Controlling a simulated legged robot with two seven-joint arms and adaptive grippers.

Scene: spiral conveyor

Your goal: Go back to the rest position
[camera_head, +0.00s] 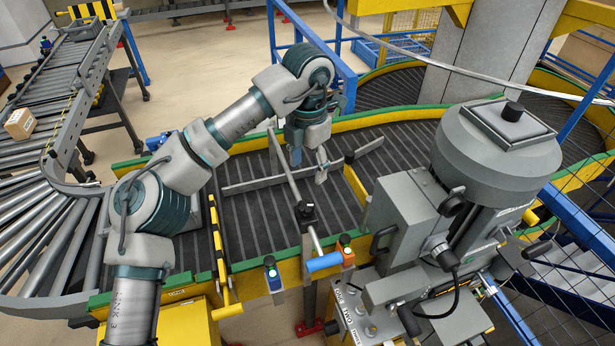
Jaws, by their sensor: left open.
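My left arm comes in from the lower left and bends at its elbow joint over the conveyor. My left gripper (308,162) points down above the dark slatted belt (262,212) of the curved conveyor. Its fingers are apart and I see nothing between them. It hangs close to the grey metal guide bars (265,183) over the belt; I cannot tell whether it touches them. My right arm and right gripper do not show.
A large grey machine (490,160) stands close on the right. Control boxes with green buttons (272,272) line the near yellow edge. A roller conveyor (60,85) at left carries a small cardboard box (20,124). A blue railing (300,35) stands behind. Open floor lies at the back.

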